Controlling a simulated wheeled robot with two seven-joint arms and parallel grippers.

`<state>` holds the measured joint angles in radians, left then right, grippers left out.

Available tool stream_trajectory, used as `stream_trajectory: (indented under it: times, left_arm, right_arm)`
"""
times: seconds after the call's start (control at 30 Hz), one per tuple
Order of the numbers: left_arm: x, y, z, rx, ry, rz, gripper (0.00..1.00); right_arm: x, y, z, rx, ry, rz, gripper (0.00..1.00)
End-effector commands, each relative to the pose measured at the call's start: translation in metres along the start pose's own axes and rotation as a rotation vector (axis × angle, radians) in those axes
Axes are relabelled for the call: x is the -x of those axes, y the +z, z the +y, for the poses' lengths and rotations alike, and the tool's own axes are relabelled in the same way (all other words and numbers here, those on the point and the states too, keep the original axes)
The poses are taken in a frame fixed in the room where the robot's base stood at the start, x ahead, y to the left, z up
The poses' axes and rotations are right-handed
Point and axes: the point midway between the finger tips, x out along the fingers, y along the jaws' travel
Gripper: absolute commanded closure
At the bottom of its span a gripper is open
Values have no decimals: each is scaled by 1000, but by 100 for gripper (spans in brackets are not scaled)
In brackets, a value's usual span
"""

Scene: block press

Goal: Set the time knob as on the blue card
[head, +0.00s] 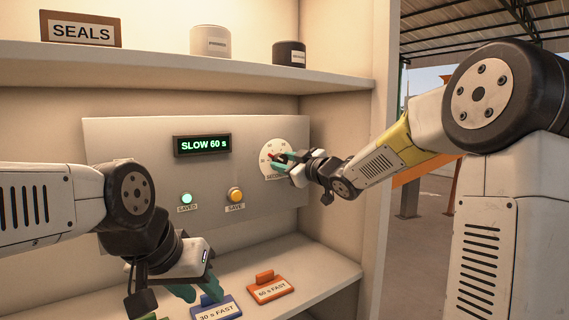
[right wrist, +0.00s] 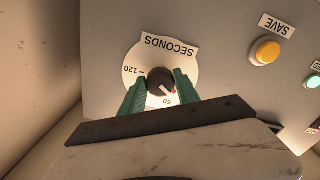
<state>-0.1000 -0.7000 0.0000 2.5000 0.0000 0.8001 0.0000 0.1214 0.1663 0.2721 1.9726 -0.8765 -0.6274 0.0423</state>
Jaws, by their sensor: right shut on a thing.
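The time knob (right wrist: 159,81) is dark and sits on a round white SECONDS dial (head: 272,150). In the right wrist view its red-and-white pointer is toward the 60 mark. My right gripper (head: 282,162) is shut on the knob, with a green finger on either side. The blue card (head: 222,314) reads "30 s FAST" and lies on the lower shelf. My left gripper (head: 197,291) is beside that card, its teal fingers apart and nothing seen between them. The display (head: 202,145) reads "SLOW 60 s".
An orange card (head: 270,290) reads "60 s FAST"; a green card (head: 150,317) is mostly hidden. A yellow SAVE button (head: 235,194) and a lit SAVED lamp (head: 186,199) are on the panel. A SEALS sign and two jars stand on the upper shelf.

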Motion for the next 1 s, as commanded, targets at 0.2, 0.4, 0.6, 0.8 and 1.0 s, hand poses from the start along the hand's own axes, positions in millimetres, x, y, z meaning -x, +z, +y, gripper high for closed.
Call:
stream_trajectory:
  times: [0.2, 0.4, 0.6, 0.8, 1.0]
  left_arm:
    - [0, 0, 0, 0, 0, 0, 64]
    - [0, 0, 0, 0, 0, 0, 64]
    - [0, 0, 0, 0, 0, 0, 64]
    - [0, 0, 0, 0, 0, 0, 64]
    - [0, 0, 0, 0, 0, 0, 64]
  right_arm:
    - [0, 0, 0, 201, -1, 0, 100]
    - [0, 0, 0, 357, -1, 0, 100]
    - [0, 0, 1, 470, -1, -1, 100]
    - [0, 0, 1, 535, -1, -1, 100]
    - [0, 0, 1, 559, -1, -1, 100]
